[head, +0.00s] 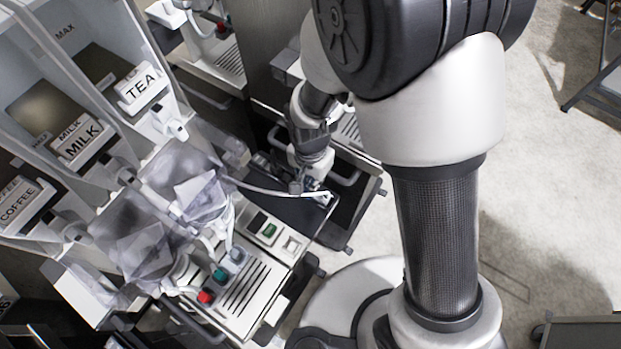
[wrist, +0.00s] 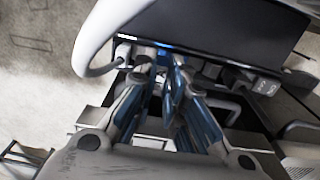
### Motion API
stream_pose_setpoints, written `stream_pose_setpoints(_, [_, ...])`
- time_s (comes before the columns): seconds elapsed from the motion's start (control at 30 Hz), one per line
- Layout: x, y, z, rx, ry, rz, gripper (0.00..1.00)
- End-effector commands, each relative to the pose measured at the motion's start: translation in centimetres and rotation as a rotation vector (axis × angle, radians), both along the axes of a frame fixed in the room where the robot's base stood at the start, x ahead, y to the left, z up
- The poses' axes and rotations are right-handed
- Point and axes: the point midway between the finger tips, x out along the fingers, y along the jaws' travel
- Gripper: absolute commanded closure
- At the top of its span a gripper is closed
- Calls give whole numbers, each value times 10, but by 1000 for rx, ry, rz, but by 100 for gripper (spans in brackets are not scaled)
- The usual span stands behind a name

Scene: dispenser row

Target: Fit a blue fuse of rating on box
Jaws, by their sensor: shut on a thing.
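My gripper (head: 312,178) is beyond my arm in the head view, low at the side of the dispenser row, beside a dark box-like face (head: 285,207). In the wrist view my gripper (wrist: 160,72) has its fingers close together. A small blue thing (wrist: 150,53), seemingly the blue fuse, shows between the fingertips; its outline is mostly hidden. The tips are close to the lower edge of a dark panel (wrist: 220,30). I cannot tell whether the blue thing touches it. No rating can be read.
A white cable (head: 275,190) runs close to my gripper; a thick white curve (wrist: 88,45) fills the wrist view's upper left. Dispensers labelled TEA (head: 140,88), MILK (head: 82,138) and COFFEE (head: 20,205) stand left. Pale floor (head: 550,220) is open at right.

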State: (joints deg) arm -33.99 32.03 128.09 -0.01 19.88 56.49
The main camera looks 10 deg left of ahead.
Motion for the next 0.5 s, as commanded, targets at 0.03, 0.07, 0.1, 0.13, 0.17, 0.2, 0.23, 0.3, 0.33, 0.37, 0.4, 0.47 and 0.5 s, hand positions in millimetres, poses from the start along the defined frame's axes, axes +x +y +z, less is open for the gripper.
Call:
stream_pose_setpoints(0.03, [0,0,0,0,0,0,99])
stream_pose_setpoints(0.07, [0,0,0,0,0,0,99])
stream_pose_setpoints(0.1, [0,0,0,0,0,0,99])
stream_pose_setpoints(0.13, [0,0,0,0,0,0,99])
stream_pose_setpoints(0.17, [0,0,0,0,0,0,99])
stream_pose_setpoints(0.2, [0,0,-1,0,0,0,99])
stream_pose_setpoints(0.23, [0,0,-2,0,0,0,99])
stream_pose_setpoints(0.3, [-1,0,-3,0,0,0,99])
stream_pose_setpoints(0.33, [-1,0,-4,0,0,0,99])
stream_pose_setpoints(0.37, [-1,0,-4,0,0,0,99])
stream_pose_setpoints(0.4, [-1,0,-3,0,0,0,99])
stream_pose_setpoints(0.47, [-1,0,-3,0,0,0,99])
stream_pose_setpoints(0.5, [-1,0,-3,0,0,0,99])
